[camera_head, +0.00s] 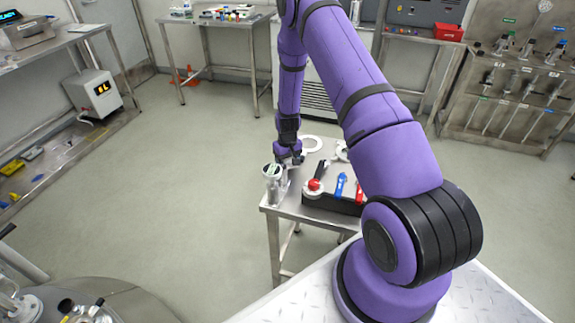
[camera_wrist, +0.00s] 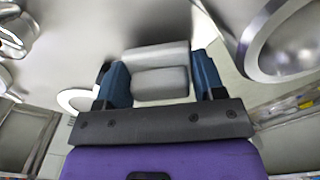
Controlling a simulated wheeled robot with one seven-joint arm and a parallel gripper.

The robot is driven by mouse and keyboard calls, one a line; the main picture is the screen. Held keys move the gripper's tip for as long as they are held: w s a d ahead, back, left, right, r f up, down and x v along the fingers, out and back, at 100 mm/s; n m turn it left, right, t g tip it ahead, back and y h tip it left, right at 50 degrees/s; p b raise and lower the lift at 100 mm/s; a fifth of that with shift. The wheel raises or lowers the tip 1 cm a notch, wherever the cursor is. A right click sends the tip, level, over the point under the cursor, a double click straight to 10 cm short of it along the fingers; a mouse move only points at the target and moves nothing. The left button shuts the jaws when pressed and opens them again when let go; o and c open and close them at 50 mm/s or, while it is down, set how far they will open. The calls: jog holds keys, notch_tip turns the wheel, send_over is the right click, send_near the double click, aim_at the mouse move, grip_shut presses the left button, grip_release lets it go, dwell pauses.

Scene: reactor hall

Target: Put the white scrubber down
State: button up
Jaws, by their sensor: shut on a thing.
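The white scrubber (camera_wrist: 160,84) is a pale, blocky piece with a step across it. In the wrist view it sits between the two dark blue finger pads of my gripper (camera_wrist: 160,76), which is shut on it. In the head view my gripper (camera_head: 289,158) is low over the left back part of a small steel table (camera_head: 285,211). The scrubber is too small and hidden there to make out. I cannot tell whether it touches the tabletop.
A metal fitting with a round top (camera_head: 272,171) stands close at the table's left edge. A white ring (camera_head: 312,144) lies behind my gripper. A dark tray (camera_head: 333,203) with red and blue-handled tools is to the right. Open floor lies left of the table.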

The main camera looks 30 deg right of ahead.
jog(key=shift+f, duration=0.85)
jog(key=shift+f, duration=0.2)
jog(key=o, duration=0.9)
jog(key=shift+r, duration=0.15)
